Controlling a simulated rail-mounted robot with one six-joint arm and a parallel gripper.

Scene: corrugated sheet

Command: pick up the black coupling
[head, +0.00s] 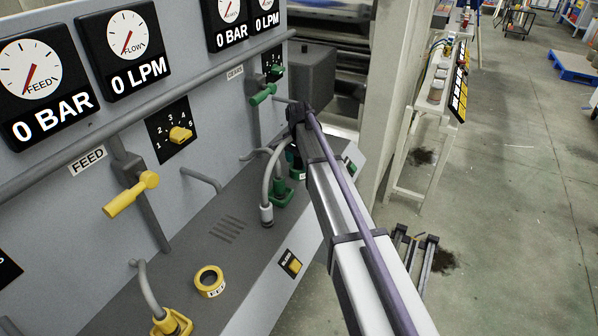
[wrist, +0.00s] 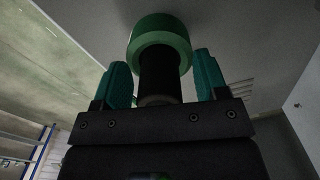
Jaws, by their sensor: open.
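In the wrist view, a black cylinder, which looks like the black coupling (wrist: 158,78), is between the two teal fingers of my gripper (wrist: 162,66). A green ring (wrist: 160,30) surrounds its far end, and a paler rim shows at its near end. The fingers are apart, one on each side of the cylinder, with visible gaps to both. In the head view, my arm reaches to the green fittings on the console's sloped ledge. My gripper is mostly hidden there by the arm, and I cannot make out the coupling.
A grey hose with a metal end (head: 266,212) and a green-based fitting (head: 284,194) are close beside my arm. A yellow ring (head: 209,281) sits on the ledge nearer the camera. Green (head: 263,94) and yellow (head: 131,194) valve handles stick out from the panel.

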